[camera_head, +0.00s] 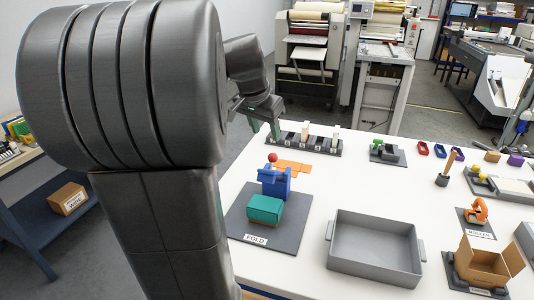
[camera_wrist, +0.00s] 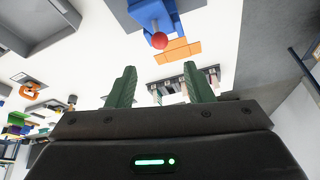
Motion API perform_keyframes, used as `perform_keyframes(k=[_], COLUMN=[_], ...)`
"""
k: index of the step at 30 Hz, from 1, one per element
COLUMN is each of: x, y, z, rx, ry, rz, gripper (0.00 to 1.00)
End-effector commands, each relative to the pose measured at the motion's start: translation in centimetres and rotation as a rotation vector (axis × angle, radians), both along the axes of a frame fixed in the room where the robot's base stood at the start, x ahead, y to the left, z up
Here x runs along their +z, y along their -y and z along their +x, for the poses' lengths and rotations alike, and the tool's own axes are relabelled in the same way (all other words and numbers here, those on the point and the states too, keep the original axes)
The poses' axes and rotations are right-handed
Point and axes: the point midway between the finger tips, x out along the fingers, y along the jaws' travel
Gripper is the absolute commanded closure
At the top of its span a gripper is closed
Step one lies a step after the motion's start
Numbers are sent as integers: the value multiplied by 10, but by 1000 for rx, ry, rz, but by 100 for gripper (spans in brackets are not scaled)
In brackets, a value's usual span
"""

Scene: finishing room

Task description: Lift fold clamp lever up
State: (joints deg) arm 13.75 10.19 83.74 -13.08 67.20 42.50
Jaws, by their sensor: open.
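The fold clamp is a blue fixture (camera_head: 275,184) on a grey base plate (camera_head: 290,226) labelled FOLD, left of the table's middle. A red ball knob (camera_head: 272,157) shows at its top back; the lever arm itself is hard to make out. A teal block (camera_head: 265,209) sits in front of the blue fixture. In the wrist view the red knob (camera_wrist: 159,40) and blue fixture (camera_wrist: 151,14) are at top centre, beyond my fingertips. My gripper (camera_head: 265,128) is open and empty, behind the clamp and apart from the knob. Its green fingers also show in the wrist view (camera_wrist: 162,72).
Orange flat pieces (camera_head: 293,168) lie behind the clamp. A slotted black rack (camera_head: 304,144) stands at the table's back edge near my gripper. A grey tray (camera_head: 375,247) stands right of the clamp, and an open cardboard box (camera_head: 487,266) farther right.

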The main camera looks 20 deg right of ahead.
Motion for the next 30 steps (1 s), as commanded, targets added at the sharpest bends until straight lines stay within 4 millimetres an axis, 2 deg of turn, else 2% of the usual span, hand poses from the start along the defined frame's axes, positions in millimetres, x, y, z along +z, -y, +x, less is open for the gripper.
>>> perform_keyframes(k=[9,15,21,30], x=[-63,-95,-111,-114], y=[19,29,33,34], z=[17,26,31,32], rx=[0,0,1,1], ry=[-6,-4,-3,-1], rz=[2,0,0,-1], gripper=[53,53,53,53])
